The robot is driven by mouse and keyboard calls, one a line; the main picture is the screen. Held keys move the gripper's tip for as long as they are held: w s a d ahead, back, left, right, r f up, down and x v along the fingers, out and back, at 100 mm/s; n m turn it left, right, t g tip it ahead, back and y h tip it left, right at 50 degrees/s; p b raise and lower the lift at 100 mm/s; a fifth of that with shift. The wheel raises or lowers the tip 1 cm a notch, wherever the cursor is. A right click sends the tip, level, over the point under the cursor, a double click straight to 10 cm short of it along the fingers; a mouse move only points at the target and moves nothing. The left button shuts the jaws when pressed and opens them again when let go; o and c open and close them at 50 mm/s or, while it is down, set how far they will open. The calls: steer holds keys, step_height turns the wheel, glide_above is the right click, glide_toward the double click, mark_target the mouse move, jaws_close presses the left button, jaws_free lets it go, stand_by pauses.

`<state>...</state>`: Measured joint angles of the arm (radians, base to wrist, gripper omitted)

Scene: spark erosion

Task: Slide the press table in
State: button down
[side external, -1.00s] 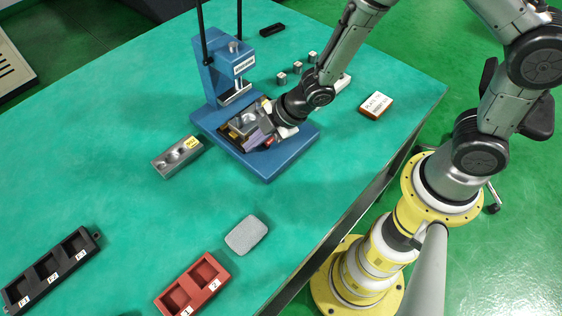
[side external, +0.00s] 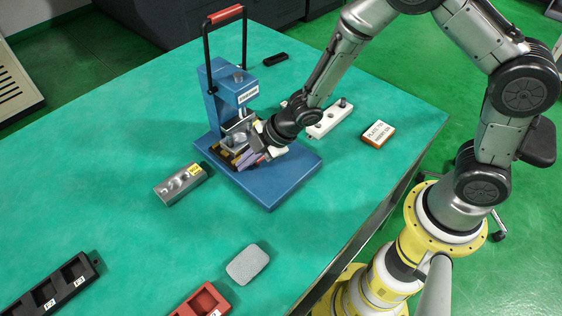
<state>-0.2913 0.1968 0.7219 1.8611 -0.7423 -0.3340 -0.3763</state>
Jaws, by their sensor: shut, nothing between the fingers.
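The blue press (side external: 221,92) stands on its flat blue base (side external: 282,186) on the bench. The grey metal press table (side external: 236,141) sits low on the base, at the foot of the press column and under the head. My gripper (side external: 256,159) is at the table's front side, low over the base, shut with nothing between its fingers. It appears to be against the table's front, but the exact contact is too small to tell. My wrist hides part of the table's right side.
A grey metal block with a yellow tag (side external: 181,184) lies left of the base. A grey rounded pad (side external: 248,264), red tray (side external: 205,300) and black tray (side external: 52,288) are nearer. A white rack (side external: 328,120) and labelled box (side external: 378,134) are right. The press handle (side external: 225,15) rises above.

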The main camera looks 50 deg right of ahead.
steer(key=s, duration=0.3)
steer(key=shift+a, duration=0.1)
steer(key=s+d+r+m+t+h, duration=0.1)
steer(key=s+d+r+m+t, duration=0.1)
steer(key=d+r, duration=0.5)
steer(key=s+d+r+m+t+h, duration=0.1)
steer(key=d+r+m+t+h, duration=0.15)
steer(key=r, duration=0.85)
steer(key=s+d+r+m+t+h, duration=0.1)
steer(key=s+d+r+m, duration=0.1)
steer(key=d+r, duration=0.5)
steer(key=s+d+r+m+g+h, duration=0.1)
steer(key=s+d+r+m+h, duration=0.1)
steer(key=s+d+r+m, duration=0.35)
steer(key=s+a+f+m+g+y, duration=0.1)
steer(key=s+a+f+m+g, duration=0.1)
steer(key=s, duration=0.4)
steer(key=s+a+f+m+g+y, duration=0.1)
steer(key=s+a+f+m+g, duration=0.1)
steer(key=s+f, duration=0.2)
steer(key=shift+s+f+m+g, duration=0.3)
steer(key=shift+s+f+g, duration=0.05)
steer(key=shift+s, duration=0.75)
